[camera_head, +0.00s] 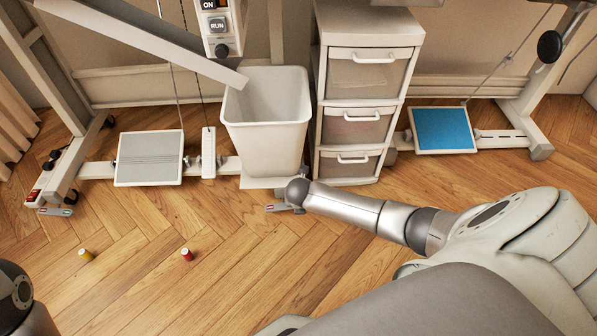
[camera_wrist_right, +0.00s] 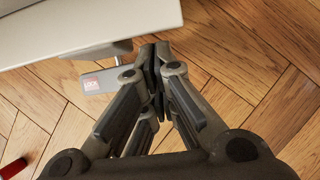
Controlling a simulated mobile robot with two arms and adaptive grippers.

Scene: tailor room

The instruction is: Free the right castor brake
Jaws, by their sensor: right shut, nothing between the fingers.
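The right castor brake is a grey lever (camera_head: 281,208) low at the floor, in front of the white bin. In the right wrist view the lever (camera_wrist_right: 105,77) shows a red label reading LOCK and juts out from under a pale panel. My right gripper (camera_wrist_right: 158,50) is shut and empty, with its fingertips just right of the lever; whether they touch it I cannot tell. In the head view the right gripper (camera_head: 297,200) hides the lever's right end. My left gripper is not in view.
A white bin (camera_head: 266,118) and a drawer unit (camera_head: 352,130) stand behind the lever. A similar lever (camera_head: 55,211) is at the far left. A yellow spool (camera_head: 86,255) and a red spool (camera_head: 187,254) are on the floor. Floor between the spools and the lever is clear.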

